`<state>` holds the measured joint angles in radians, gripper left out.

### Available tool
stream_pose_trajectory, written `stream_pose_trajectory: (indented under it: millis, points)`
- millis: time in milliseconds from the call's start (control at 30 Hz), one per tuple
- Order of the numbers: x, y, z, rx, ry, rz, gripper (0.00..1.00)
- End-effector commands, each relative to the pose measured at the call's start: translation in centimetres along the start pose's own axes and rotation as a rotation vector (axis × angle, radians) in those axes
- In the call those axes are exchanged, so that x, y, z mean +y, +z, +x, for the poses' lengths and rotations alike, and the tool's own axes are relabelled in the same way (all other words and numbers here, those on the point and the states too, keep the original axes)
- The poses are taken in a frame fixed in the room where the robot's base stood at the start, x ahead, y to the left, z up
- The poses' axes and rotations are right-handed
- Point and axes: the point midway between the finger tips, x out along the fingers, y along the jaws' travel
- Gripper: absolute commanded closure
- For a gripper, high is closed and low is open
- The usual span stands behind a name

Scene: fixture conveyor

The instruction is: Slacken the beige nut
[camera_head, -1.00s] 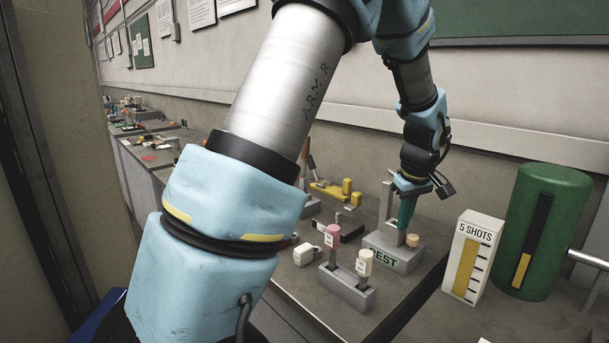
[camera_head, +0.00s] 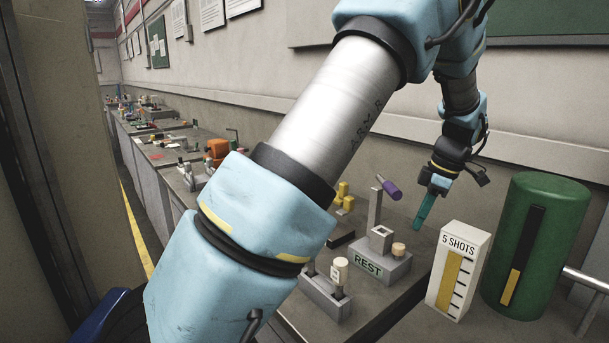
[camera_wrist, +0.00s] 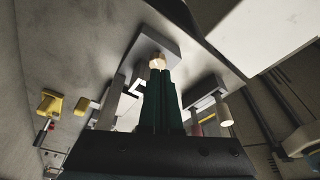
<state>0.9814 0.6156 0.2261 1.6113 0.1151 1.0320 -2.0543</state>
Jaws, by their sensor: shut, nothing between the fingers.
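A short beige round piece (camera_head: 398,249), possibly the nut, sits on the right end of the grey block marked REST (camera_head: 368,263). In the wrist view a beige round piece (camera_wrist: 157,60) shows just beyond my fingertips. My gripper (camera_head: 418,226) is shut and empty, its teal fingers pointing down to the right of the REST block and apart from it. The wrist view shows the dark green fingers (camera_wrist: 160,74) side by side. A cream, labelled cylinder (camera_head: 339,268) stands in a nearer grey block (camera_head: 326,300). I cannot tell whether it is threaded.
Yellow pieces (camera_head: 343,194) are farther back. A white "5 SHOTS" box (camera_head: 460,270) and a green cylinder (camera_head: 535,250) stand on the right. My arm hides part of the bench.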

Motion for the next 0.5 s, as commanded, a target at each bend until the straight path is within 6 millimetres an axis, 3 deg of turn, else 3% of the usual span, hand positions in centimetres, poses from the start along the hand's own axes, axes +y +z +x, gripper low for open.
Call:
stream_pose_trajectory:
  millis: [500]
  points:
    - [-0.1, 1.4, 5.5, 0.0, -0.001, 0.003, 1.0]
